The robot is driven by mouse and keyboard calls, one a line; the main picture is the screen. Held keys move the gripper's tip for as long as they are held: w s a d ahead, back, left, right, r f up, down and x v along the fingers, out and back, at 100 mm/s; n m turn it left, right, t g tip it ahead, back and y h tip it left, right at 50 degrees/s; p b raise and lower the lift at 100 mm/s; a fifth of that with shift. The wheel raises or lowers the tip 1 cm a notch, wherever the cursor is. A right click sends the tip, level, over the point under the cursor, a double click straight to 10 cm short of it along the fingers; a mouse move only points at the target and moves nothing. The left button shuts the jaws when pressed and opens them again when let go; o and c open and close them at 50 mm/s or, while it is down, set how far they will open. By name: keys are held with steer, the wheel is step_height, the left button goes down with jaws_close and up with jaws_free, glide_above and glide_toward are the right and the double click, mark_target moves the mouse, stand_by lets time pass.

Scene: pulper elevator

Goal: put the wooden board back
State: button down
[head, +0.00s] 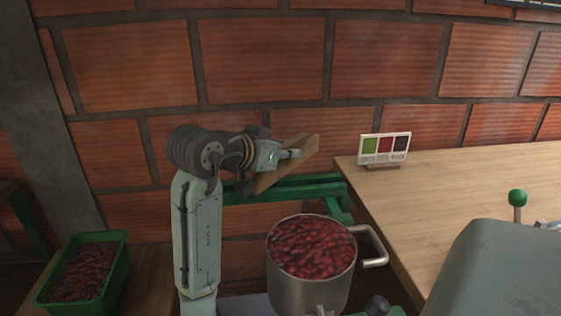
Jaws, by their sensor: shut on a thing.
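The wooden board (284,174) is a light brown, flat piece, held tilted in the air in the head view. My gripper (291,154) is shut on the board near its upper right part. The board is above and behind the metal pot, in front of the brick wall and close to the green metal frame (290,188). Part of the board is hidden behind my gripper. I cannot tell whether the board touches the frame.
A metal pot (310,290) full of red cherries stands in front, its handle to the right. A wooden table (440,185) at right bears a small colour card (384,148). A green crate (113,268) of dark red cherries sits lower left. A grey machine part (495,270) fills the lower right.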

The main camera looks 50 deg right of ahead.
mark_target(261, 181)
steer(key=shift+w+d+f, duration=0.1)
steer(key=shift+w+f, duration=0.2)
steer(key=shift+f, duration=0.3)
steer(key=shift+w+f, duration=0.35)
steer(key=shift+f, duration=0.25)
steer(key=shift+w+d+f, duration=0.1)
steer(key=shift+w+f, duration=0.2)
steer(key=shift+f, duration=0.3)
steer(key=shift+f, duration=0.4)
steer(key=c, duration=1.5)
jaws_free()
steer(key=shift+c, duration=0.2)
steer(key=shift+r, duration=0.1)
steer(key=shift+r, duration=0.35)
steer(key=v, duration=1.2)
